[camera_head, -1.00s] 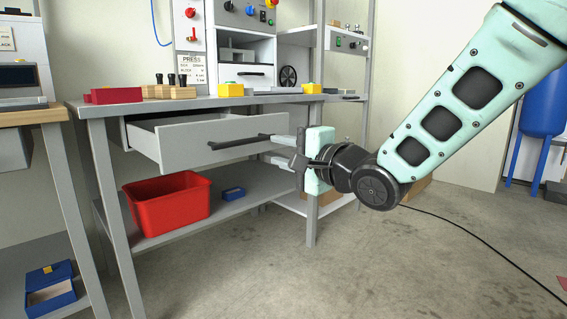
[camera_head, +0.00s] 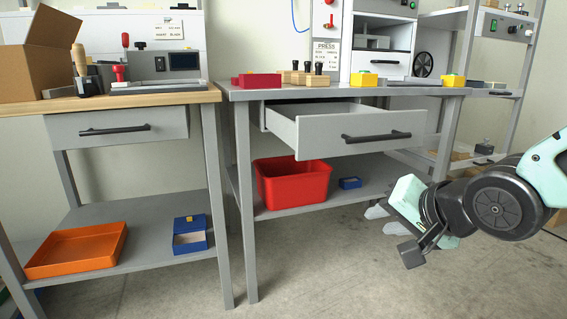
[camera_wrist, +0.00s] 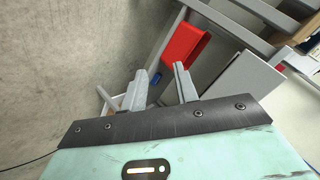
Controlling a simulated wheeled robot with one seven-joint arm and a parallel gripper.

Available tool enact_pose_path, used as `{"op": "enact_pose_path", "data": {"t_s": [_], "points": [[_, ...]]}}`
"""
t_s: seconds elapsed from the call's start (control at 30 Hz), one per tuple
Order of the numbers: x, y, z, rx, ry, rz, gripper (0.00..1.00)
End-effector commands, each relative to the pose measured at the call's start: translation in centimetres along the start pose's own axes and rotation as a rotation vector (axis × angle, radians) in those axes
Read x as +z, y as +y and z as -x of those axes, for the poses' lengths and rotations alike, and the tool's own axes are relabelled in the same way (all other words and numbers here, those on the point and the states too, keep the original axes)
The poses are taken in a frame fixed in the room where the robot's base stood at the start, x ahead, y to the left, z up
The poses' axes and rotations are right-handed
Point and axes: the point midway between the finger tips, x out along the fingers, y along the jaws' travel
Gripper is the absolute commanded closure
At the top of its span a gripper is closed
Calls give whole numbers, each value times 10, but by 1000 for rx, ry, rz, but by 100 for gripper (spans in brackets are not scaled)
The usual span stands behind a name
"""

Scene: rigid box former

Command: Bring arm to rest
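My gripper (camera_head: 383,222) is low at the right in the head view, in front of the workbench's lower shelf and apart from the drawer. In the wrist view its two grey fingers (camera_wrist: 160,88) stand apart with nothing between them. The workbench drawer (camera_head: 350,128) is pulled out; its black handle (camera_head: 376,137) is free of my gripper. My arm comes in from the right edge of the head view.
A left table holds an orange tray (camera_head: 78,250) and a blue box (camera_head: 190,240) below. The floor in front is clear.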

Motion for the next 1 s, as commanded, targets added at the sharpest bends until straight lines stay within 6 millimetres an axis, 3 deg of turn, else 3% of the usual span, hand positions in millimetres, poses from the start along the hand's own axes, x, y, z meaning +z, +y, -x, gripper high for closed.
{"op": "enact_pose_path", "data": {"t_s": [0.1,0.2,0.5,1.0], "points": [[56,4,19,136,-217,301,70],[97,14,40,205,-404,533,70],[178,36,124,221,-931,1071,70],[106,-46,204,224,-925,1065,70]]}}
